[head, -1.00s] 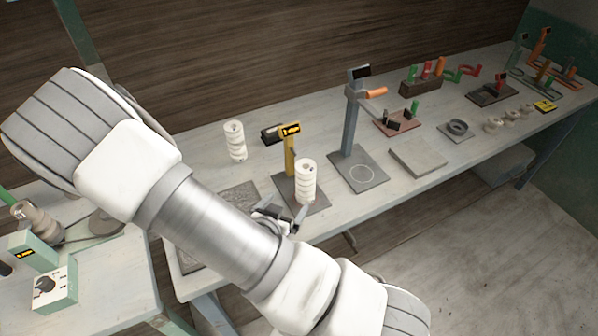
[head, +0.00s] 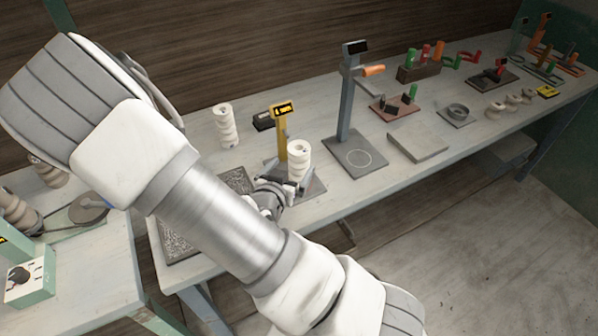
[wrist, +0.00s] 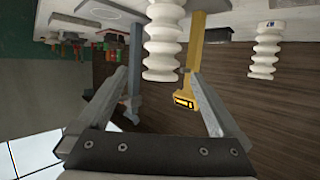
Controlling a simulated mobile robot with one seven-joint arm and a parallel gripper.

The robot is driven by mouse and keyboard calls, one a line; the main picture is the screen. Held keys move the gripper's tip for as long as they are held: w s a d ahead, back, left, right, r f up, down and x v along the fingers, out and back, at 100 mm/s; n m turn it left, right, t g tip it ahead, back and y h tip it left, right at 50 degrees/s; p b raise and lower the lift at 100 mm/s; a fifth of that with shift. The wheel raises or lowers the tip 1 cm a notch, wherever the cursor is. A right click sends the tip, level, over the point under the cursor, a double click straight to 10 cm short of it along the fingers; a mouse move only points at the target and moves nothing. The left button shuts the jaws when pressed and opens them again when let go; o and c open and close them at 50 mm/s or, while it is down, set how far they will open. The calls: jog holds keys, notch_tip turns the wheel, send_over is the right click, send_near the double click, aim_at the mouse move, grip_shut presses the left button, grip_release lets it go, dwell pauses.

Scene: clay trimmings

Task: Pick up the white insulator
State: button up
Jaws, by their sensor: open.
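A white ribbed insulator (head: 299,160) stands upright on the dark base plate of a yellow post stand (head: 281,140). My gripper (head: 280,189) is at its near left side, low down, partly hidden by my arm in the head view. In the upside-down wrist view, the insulator (wrist: 163,45) shows between and beyond the two spread fingers of my gripper (wrist: 157,76), which are open and empty. I cannot tell whether a finger touches it. A second white insulator (head: 225,126) stands on the bench farther left, and it also shows in the wrist view (wrist: 265,50).
The yellow post (wrist: 192,62) rises close behind the insulator. A blue-grey post stand (head: 347,95) with an orange handle is to the right. A dark textured plate (head: 190,240) lies at left.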

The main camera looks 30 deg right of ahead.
aim_at(298, 161)
jog(key=shift+w+d+f+b, duration=0.3)
jog(key=shift+f+b, duration=0.15)
jog(key=shift+b, duration=0.45)
jog(key=x, duration=0.2)
jog(key=b+x, duration=0.1)
jog(key=shift+w+d, duration=0.25)
jog(key=shift+d, duration=0.15)
jog(key=shift+a+x, duration=0.25)
jog(key=shift+x, duration=2.9)
jog(key=shift+w, duration=0.15)
grip_shut()
